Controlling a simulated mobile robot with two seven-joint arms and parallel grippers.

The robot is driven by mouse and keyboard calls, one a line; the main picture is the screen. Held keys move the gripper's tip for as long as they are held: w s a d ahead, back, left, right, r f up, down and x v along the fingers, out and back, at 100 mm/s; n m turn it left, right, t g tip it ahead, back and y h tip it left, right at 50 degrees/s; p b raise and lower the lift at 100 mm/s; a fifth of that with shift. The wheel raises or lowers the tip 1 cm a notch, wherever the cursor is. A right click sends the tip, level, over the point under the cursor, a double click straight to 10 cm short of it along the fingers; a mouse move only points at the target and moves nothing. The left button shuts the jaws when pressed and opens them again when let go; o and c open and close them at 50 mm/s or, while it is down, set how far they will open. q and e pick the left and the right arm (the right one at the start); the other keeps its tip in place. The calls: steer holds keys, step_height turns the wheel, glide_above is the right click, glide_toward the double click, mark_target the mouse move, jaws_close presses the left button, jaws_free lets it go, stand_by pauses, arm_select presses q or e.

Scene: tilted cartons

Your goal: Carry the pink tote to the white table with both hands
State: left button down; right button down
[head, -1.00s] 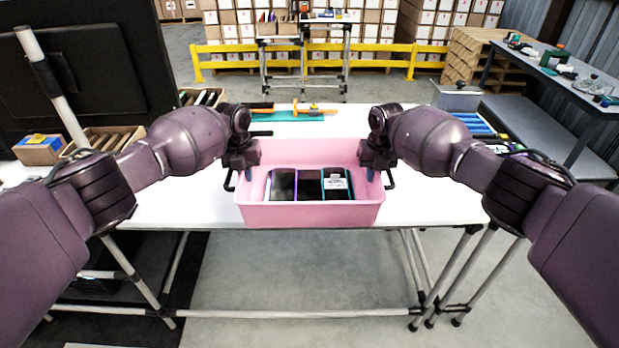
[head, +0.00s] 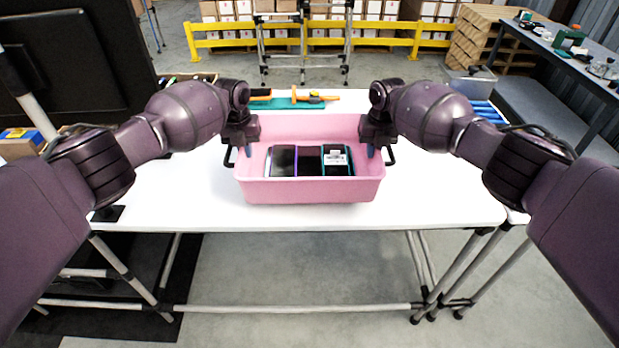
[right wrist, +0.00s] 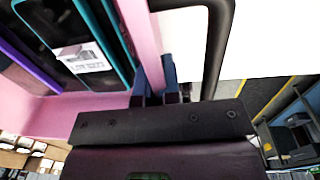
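The pink tote (head: 310,191) is level over the white table (head: 430,200), its front wall inside the table's near edge. I cannot tell whether its bottom touches the tabletop. Several dark boxes or devices (head: 308,161) lie inside it, one with a white label. My left gripper (head: 247,150) is at the tote's left side wall and appears shut on it. My right gripper (head: 371,151) is at the right side wall. In the right wrist view, the blue fingers (right wrist: 155,88) close on both sides of the pink wall (right wrist: 143,45).
An orange-handled tool (head: 310,97) and a teal mat (head: 290,104) lie behind the tote. A grey bin (head: 470,88) is at the back right. A yellow rail (head: 235,43) stands beyond. The tabletop is clear left and right of the tote.

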mark_target(248, 162)
arm_select(q)
steer(key=shift+r, duration=0.15)
arm_select(e)
steer(key=shift+r, duration=0.15)
